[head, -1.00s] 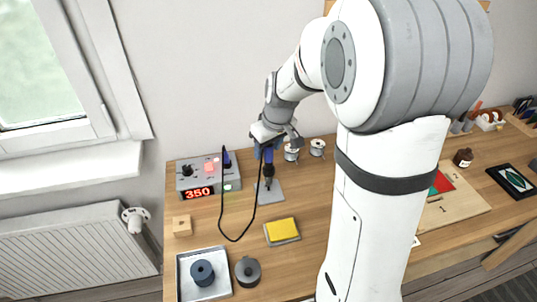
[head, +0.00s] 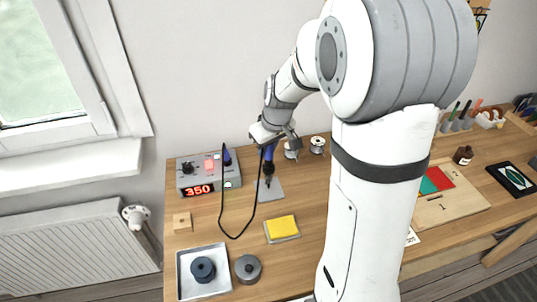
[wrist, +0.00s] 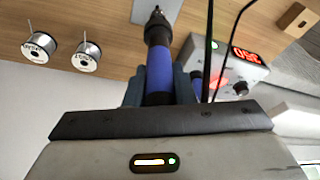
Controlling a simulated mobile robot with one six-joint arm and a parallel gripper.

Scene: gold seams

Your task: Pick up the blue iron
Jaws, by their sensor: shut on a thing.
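The blue iron (head: 269,158) is a soldering iron with a blue handle and a dark tip end, with a black cable. My gripper (head: 270,142) is shut on its blue handle, near the back of the workbench. In the wrist view the blue handle (wrist: 159,72) sits between the dark fingers of my gripper (wrist: 160,88). The iron points down over a grey plate (head: 271,188). Whether its tip touches the plate is hard to tell.
The grey station (head: 207,172) with a red 350 display stands to the left, and a black cable (head: 222,205) loops over the bench. Two wire spools (wrist: 40,47) (wrist: 86,56) stand close by. A yellow sponge (head: 283,227) and a white tray (head: 186,287) lie nearer the front.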

